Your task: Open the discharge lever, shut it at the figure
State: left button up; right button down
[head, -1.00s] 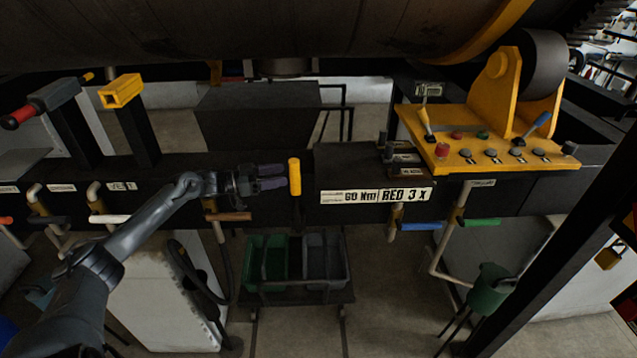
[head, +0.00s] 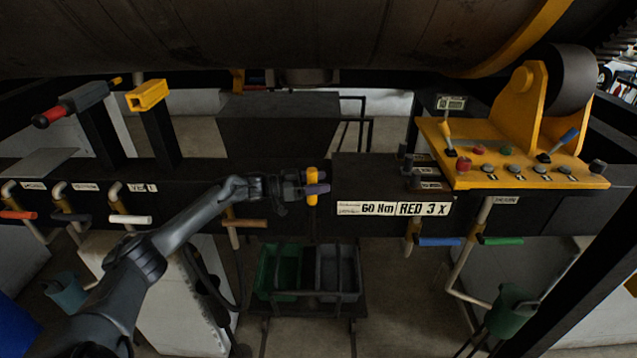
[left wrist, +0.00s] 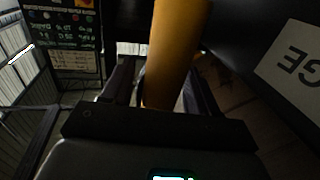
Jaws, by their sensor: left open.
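The yellow lever handle (head: 312,174) stands upright at the front edge of the black beam, left of a label reading "60 Nm RED 3 x" (head: 394,208). My left gripper (head: 318,182) is open, with its fingers reaching past the handle and partly hiding its middle. In the left wrist view the yellow handle (left wrist: 176,50) stands between the two dark fingers (left wrist: 160,85); I cannot tell whether they touch it. A pale label ending in "GE" (left wrist: 297,62) shows at the right there. My right gripper is in neither view.
A yellow control panel (head: 520,165) with knobs and small levers is at the right. Coloured pipe handles, among them a white (head: 130,219), a brown (head: 245,223) and a blue one (head: 438,241), line the beam's front. Green and grey bins (head: 337,270) stand below. A large drum (head: 250,35) hangs overhead.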

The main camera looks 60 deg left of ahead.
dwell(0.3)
pick_arm(q)
jog(key=shift+d, duration=0.1)
grip_shut()
